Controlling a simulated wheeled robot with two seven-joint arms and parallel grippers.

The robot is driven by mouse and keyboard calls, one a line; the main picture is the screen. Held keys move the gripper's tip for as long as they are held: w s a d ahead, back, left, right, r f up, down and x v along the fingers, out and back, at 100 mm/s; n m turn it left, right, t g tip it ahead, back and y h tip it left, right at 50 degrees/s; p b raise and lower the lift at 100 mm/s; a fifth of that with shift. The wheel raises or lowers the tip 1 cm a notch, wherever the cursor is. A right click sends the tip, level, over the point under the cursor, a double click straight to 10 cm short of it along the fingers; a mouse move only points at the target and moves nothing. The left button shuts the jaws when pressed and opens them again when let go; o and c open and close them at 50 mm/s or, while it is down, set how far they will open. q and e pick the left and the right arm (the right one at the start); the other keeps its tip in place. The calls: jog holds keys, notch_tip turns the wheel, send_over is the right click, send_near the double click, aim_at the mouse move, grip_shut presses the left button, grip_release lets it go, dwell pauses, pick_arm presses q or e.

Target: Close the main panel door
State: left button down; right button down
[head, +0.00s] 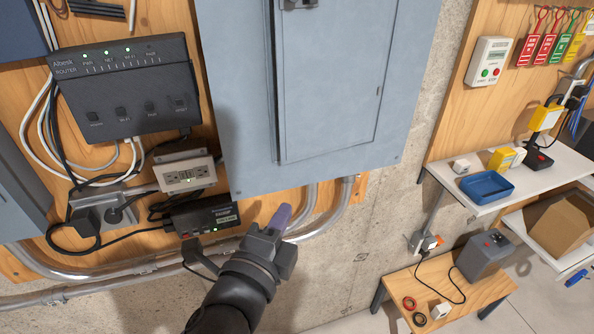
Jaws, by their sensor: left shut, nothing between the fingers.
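The main panel (239,150) is a blue-grey metal box on the wall at the top middle of the head view. Its door (325,100) lies flat within the frame and looks shut or nearly so; I cannot tell whether it is latched. A dark latch (298,4) shows at the door's top edge, partly cut off by the picture. My left gripper (281,217) is shut and empty, just below the panel's bottom edge, with its purple-grey fingertips pointing up. I cannot tell whether it touches the panel. My right gripper is not in view.
A black router (125,88), an outlet (185,175) and a small black box (205,219) with cables are left of the panel. Metal conduits (130,268) run below. On the right are a white shelf (530,172) with a blue tray (487,186) and a low wooden bench (400,285).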

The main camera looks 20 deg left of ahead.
pick_arm(q)
send_near(297, 158)
jog(key=w+d, duration=0.3)
jog(key=shift+w+a+r+p, duration=0.1)
jog(key=shift+w+a+p, duration=0.2)
jog(key=shift+w, duration=0.3)
jog(key=shift+w+a+p, duration=0.2)
jog(key=shift+w+a, duration=0.2)
jog(key=shift+w, duration=0.25)
jog(key=shift+w+a, duration=0.5)
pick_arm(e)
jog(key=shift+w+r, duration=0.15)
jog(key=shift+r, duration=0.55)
